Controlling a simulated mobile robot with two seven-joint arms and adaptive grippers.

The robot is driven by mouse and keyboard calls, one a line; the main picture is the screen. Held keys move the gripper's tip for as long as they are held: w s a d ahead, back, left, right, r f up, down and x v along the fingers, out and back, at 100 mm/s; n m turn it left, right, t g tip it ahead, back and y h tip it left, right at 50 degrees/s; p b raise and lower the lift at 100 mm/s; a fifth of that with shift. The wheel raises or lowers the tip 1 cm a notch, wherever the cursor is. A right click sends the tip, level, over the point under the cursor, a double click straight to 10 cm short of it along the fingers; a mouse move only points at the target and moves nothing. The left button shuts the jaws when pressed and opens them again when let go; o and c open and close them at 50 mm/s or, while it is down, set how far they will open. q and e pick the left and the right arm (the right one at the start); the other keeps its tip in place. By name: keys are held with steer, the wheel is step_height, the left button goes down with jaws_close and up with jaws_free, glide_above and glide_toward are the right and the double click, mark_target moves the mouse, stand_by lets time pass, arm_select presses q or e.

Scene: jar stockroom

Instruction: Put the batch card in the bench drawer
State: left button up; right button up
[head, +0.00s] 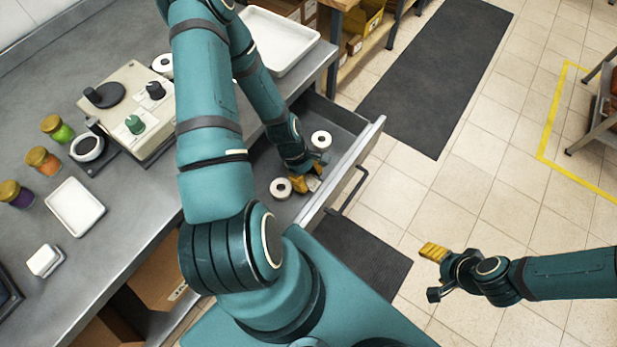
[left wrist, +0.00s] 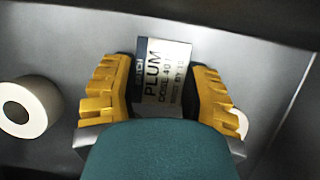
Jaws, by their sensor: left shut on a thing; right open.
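The batch card (left wrist: 163,72) is a small white card with a dark band and the word PLUM, seen between the yellow fingers in the left wrist view. My left gripper (head: 306,183) is shut on it, down inside the open bench drawer (head: 345,160). Whether the card touches the drawer floor I cannot tell. In the head view the card (head: 313,184) is mostly hidden by the gripper. My right gripper (head: 433,273) is open and empty, over the floor to the right of the drawer.
White tape rolls lie in the drawer, one (head: 281,188) left of my left gripper and one (head: 320,140) behind it.

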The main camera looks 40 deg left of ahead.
arm_select(q)
steer(key=o, duration=0.8)
steer(key=shift+r, duration=0.3)
steer(key=p+v, duration=0.2)
steer(key=v, duration=0.9)
steer(key=shift+a+r, duration=0.15)
steer(key=shift+r, duration=0.15)
steer(key=shift+s, duration=0.1)
steer(key=shift+r, duration=0.1)
